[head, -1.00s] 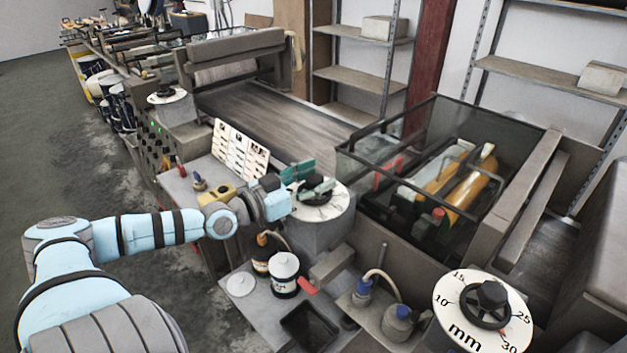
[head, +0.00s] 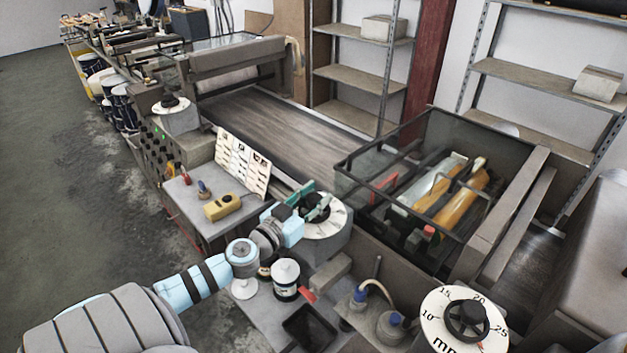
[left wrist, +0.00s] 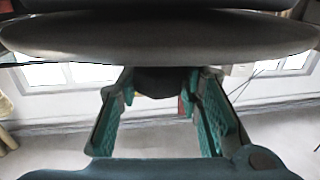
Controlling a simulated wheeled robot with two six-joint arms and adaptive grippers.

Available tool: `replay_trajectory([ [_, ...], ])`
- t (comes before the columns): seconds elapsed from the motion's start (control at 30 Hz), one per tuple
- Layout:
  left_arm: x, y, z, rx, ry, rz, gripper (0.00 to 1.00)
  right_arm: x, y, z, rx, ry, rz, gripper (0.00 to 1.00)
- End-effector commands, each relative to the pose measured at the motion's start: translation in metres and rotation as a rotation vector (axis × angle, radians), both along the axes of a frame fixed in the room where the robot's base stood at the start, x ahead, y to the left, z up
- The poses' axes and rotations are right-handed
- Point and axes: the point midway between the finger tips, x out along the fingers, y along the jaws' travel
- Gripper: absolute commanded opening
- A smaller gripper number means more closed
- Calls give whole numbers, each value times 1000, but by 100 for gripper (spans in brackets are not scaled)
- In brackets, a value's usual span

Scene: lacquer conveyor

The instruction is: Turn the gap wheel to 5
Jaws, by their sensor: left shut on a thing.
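A round white dial (head: 340,222) with dark marks stands on a grey box in the middle of the head view. Its marks are too small to read. My left gripper (head: 313,206) is shut on the dark knob of this wheel, with its teal fingers on either side. In the left wrist view, the teal fingers (left wrist: 160,100) flank the dark knob (left wrist: 158,82), under a large grey disc (left wrist: 160,38). A second white dial (head: 432,325) marked "mm" and 10, 15, 20, 25 stands at the lower right, untouched. My right gripper is not in view.
A glass-sided bin (head: 400,215) with orange rollers is right of the gripped wheel. A third dial (head: 171,106) is farther back.

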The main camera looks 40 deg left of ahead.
Motion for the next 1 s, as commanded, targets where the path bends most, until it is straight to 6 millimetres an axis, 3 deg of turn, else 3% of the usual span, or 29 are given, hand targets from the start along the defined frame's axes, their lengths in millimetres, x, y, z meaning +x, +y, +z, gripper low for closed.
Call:
replay_trajectory([
  [0.03, 0, -1, 8, -11, 0, 39, 5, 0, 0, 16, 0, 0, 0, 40],
  [0.17, 0, -1, 5, -6, -1, 162, 5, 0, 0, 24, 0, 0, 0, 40],
  [1.0, 1, 0, 2, 5, -1, 928, 5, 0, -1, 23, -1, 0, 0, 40],
])
